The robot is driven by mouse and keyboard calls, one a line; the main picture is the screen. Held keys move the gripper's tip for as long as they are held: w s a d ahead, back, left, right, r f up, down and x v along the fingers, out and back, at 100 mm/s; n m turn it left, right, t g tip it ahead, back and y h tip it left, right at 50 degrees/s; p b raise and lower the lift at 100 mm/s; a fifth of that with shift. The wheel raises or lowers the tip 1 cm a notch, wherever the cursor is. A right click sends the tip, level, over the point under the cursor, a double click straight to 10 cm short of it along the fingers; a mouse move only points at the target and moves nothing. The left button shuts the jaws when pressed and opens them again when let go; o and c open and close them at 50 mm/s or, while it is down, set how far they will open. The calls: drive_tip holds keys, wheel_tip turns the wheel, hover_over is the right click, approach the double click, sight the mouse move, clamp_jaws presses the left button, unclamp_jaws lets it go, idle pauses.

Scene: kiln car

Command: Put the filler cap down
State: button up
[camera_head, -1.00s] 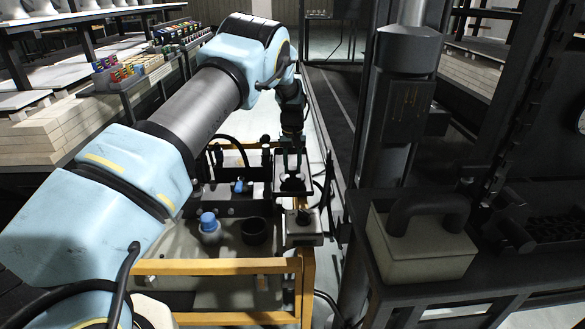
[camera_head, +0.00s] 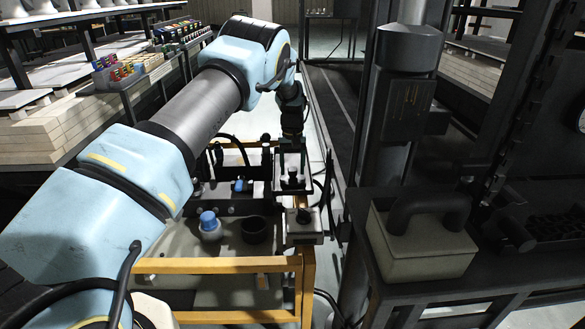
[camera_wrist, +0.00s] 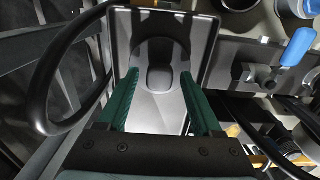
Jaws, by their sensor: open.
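The filler cap (camera_wrist: 161,52) is a dark round piece with a raised grip on top. In the wrist view it sits in a shallow grey tray (camera_wrist: 193,18), towards the far end. In the head view the cap (camera_head: 293,179) shows small and dark in the tray, below my gripper (camera_head: 291,160). My gripper (camera_wrist: 159,78) is open, its two green fingers spread to either side of the cap's grip with gaps between. Nothing is held. The cap's underside is hidden.
A block with a dark knob (camera_head: 304,216) stands just in front of the tray. A blue-capped bottle (camera_head: 209,223) and a black cup (camera_head: 254,231) stand to the left. A yellow rail (camera_head: 220,267) runs in front. A black hose (camera_wrist: 48,85) curves beside the tray.

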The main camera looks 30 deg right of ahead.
sight(292, 169)
wheel_tip(292, 169, up, 12)
drive_tip(key=b, duration=0.1)
drive_tip(key=shift+r, duration=0.15)
drive_tip(key=s+a+r+n, duration=0.1)
drive_tip(key=a+r, duration=0.2)
drive_tip(key=a, duration=1.1)
drive_tip(key=a+r+n, duration=0.2)
drive_tip(key=a+r, duration=0.1)
drive_tip(key=a, duration=1.1)
drive_tip(key=s+a+t, duration=0.1)
drive_tip(key=s+a, duration=1.5)
drive_tip(key=s, duration=0.2)
drive_tip(key=shift+s+a+n+t, duration=0.3)
drive_tip(key=shift+s+a+n, duration=0.05)
drive_tip(key=shift+a+n, duration=0.05)
